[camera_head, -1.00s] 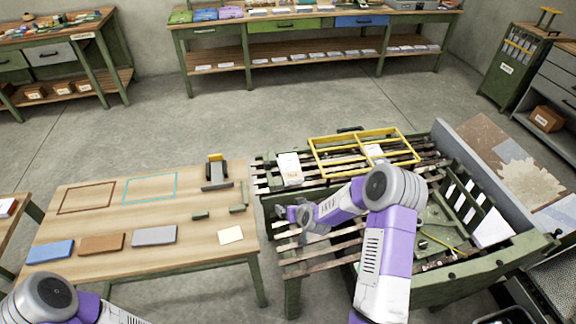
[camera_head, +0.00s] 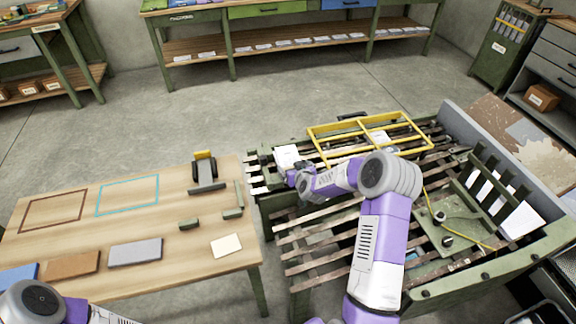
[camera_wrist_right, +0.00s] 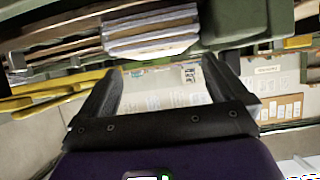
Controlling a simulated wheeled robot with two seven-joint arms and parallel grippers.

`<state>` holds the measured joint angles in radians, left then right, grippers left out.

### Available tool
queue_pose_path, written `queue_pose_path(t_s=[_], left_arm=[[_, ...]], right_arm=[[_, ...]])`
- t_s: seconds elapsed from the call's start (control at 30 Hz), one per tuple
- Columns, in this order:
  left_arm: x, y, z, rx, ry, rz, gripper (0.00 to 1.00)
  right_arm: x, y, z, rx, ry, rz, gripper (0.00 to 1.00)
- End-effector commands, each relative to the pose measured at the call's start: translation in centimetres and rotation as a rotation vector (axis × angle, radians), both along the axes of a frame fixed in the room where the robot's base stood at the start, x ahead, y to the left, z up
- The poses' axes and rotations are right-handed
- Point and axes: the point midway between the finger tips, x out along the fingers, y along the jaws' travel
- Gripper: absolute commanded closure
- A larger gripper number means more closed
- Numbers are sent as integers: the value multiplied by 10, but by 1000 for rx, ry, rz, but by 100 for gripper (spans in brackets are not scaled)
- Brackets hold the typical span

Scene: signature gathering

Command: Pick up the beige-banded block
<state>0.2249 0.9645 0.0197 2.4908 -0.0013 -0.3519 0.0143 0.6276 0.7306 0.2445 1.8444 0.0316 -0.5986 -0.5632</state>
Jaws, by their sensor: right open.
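A pale block (camera_head: 287,155) lies at the far left part of the slatted bench. In the right wrist view a layered pale stack (camera_wrist_right: 150,30) shows ahead of the fingers, and it looks like the same block. My left gripper is out of view; only part of that arm shows at the lower left.
A yellow frame (camera_head: 365,137) lies right of the block, with another pale block (camera_head: 380,138) by it. A wooden table (camera_head: 130,220) with flat coloured pads stands left. White sheets (camera_head: 521,221) lean in the bench's right part.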

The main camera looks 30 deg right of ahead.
Motion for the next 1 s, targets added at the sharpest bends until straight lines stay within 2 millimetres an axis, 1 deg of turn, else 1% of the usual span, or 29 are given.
queue_pose_path(t_s=[0.23,0.4,0.5,0.63,0.87,1.0], left_arm=[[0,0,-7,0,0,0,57],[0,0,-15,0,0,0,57],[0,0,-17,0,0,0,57],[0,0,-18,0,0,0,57],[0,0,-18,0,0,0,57],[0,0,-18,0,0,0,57]], right_arm=[[20,-5,-12,1,0,0,0],[40,-9,-24,2,-1,0,0],[49,-11,-28,2,1,1,0],[55,-13,-30,1,0,0,0],[55,-13,-30,2,1,0,0],[55,-13,-30,1,1,1,21]])
